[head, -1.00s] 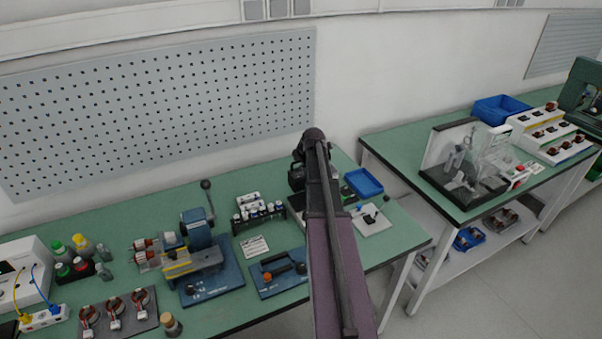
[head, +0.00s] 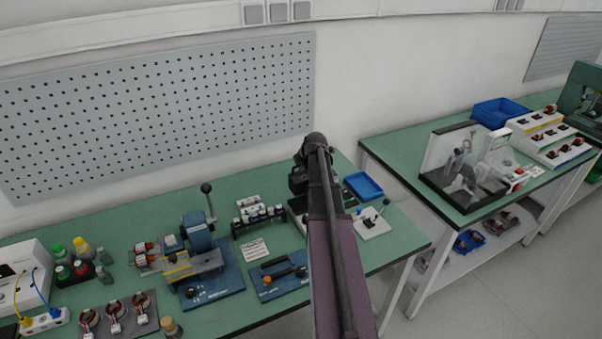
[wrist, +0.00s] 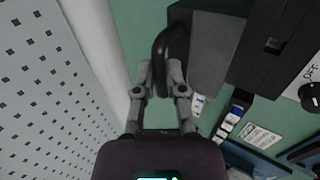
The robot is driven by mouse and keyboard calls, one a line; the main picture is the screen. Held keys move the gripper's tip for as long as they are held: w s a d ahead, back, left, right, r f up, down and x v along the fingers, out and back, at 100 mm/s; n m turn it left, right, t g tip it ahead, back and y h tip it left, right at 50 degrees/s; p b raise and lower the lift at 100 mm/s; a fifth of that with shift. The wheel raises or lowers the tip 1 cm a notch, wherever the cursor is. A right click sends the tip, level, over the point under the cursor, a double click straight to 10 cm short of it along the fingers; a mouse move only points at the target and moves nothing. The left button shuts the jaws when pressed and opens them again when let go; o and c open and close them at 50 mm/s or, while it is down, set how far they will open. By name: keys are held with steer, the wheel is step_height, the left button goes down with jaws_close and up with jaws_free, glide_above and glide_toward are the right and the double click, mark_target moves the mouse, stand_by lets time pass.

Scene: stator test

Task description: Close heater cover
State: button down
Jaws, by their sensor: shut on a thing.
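The heater (head: 298,181) is a dark unit at the back right of the near bench, largely hidden behind my arm in the head view. In the wrist view its dark grey body (wrist: 213,52) lies just right of my gripper. A black curved handle (wrist: 164,48), apparently the cover's, rises beside that body. My gripper (wrist: 161,78) has a finger on each side of the handle's near end and is shut on it. My arm hides the gripper in the head view. How far the cover is open cannot be told.
A blue tray (head: 364,186) and a white plate with a small lever (head: 372,222) are right of the heater. The pegboard wall (wrist: 45,100) is close on the left in the wrist view.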

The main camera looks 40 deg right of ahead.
steer(key=shift+s+a+r, duration=0.2)
steer(key=shift+s+r, duration=0.05)
steer(key=shift+s, duration=0.6)
steer(key=shift+s+a+r+p, duration=0.1)
steer(key=shift+s+a+p, duration=0.1)
steer(key=shift+s, duration=0.55)
steer(key=shift+s+a+r+p, duration=0.1)
steer(key=shift+s+a, duration=0.05)
steer(key=shift+s, duration=0.55)
steer(key=shift+s+a+f, duration=0.15)
steer(key=shift+s+a, duration=0.05)
steer(key=shift+s, duration=0.55)
steer(key=shift+s+a+f, duration=0.15)
steer(key=shift+s, duration=0.55)
steer(key=shift+b, duration=0.3)
steer(key=shift+s+a+f+b, duration=0.2)
steer(key=shift+s+f+b, duration=0.15)
steer(key=shift+s, duration=0.35)
steer(key=shift+s+a+f+b, duration=0.15)
steer(key=shift+s+f+b, duration=0.15)
steer(key=shift+s, duration=0.4)
